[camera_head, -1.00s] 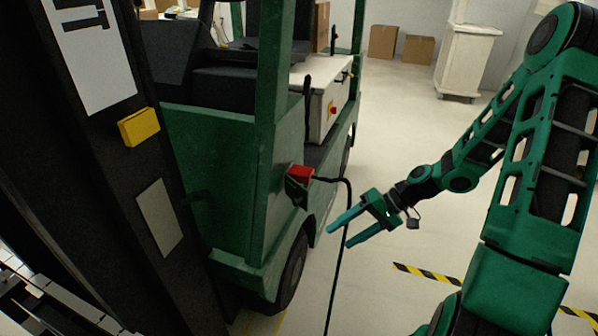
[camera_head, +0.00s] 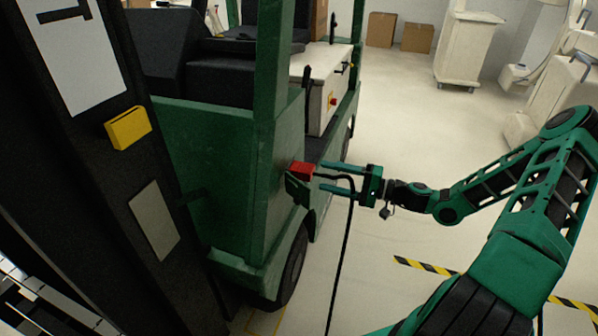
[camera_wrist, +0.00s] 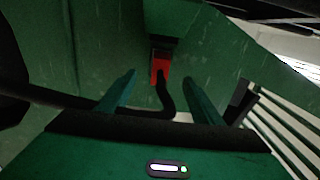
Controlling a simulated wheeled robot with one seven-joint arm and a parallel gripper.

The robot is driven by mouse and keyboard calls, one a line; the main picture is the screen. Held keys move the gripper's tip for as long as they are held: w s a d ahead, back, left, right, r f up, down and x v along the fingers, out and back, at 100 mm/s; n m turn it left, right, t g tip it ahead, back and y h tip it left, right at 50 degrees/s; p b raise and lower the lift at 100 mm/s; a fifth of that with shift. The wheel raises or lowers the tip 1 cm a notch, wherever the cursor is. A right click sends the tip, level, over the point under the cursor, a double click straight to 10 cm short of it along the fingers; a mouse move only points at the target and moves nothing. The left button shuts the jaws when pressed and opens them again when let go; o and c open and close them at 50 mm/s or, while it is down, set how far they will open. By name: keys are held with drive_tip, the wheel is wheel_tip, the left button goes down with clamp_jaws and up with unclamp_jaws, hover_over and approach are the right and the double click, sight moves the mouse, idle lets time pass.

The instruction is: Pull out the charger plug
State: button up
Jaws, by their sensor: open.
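The red charger plug (camera_head: 302,169) sits at the side of the green cart (camera_head: 222,170), with a black cable (camera_head: 345,240) running from it and hanging down to the floor. My gripper (camera_head: 322,176) is open, just right of the plug, its fingers pointing at it and the cable between or close to them. In the wrist view the red plug (camera_wrist: 160,66) is ahead, between and beyond the two open fingertips (camera_wrist: 158,78). The cable (camera_wrist: 166,98) runs from the plug back between the fingers. The fingers do not appear to touch the plug.
A dark mast with a yellow block (camera_head: 128,127) stands at the left. A cart wheel (camera_head: 287,270) is below the plug. The floor (camera_head: 420,130) behind my arm is open, with cardboard boxes (camera_head: 381,30) and white cabinets (camera_head: 467,48) farther back.

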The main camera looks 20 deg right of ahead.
sight(303, 171)
drive_tip(key=shift+x, duration=4.45)
clamp_jaws()
drive_tip(key=shift+v, duration=3)
drive_tip(key=shift+r, duration=0.1)
